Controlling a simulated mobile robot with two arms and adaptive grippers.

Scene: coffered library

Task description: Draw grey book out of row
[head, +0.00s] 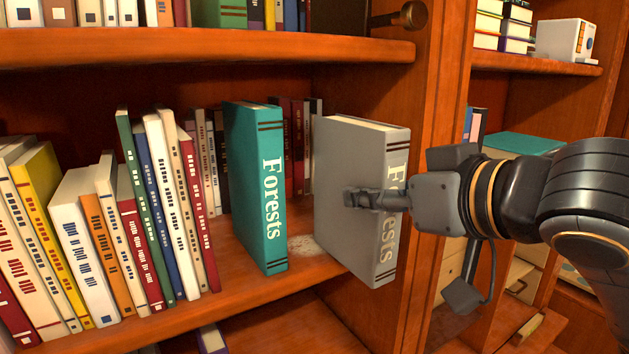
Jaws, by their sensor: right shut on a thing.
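The grey book (342,190) stands upright at the front edge of the middle shelf, with "Forests" on its spine partly covered by my gripper. My right gripper (362,199) comes in from the right and is shut on the grey book. One finger shows against the book's left face; the other is hidden. A teal book (262,190), also marked "Forests", stands upright to the left, with a gap between the two. My left gripper is not in view.
A row of books (160,200) stands to the left on the same shelf (225,285), some leaning. More books (301,140) stand behind the grey and teal ones. A wooden upright (437,140) rises close to the right of the grey book. An upper shelf (210,48) runs above.

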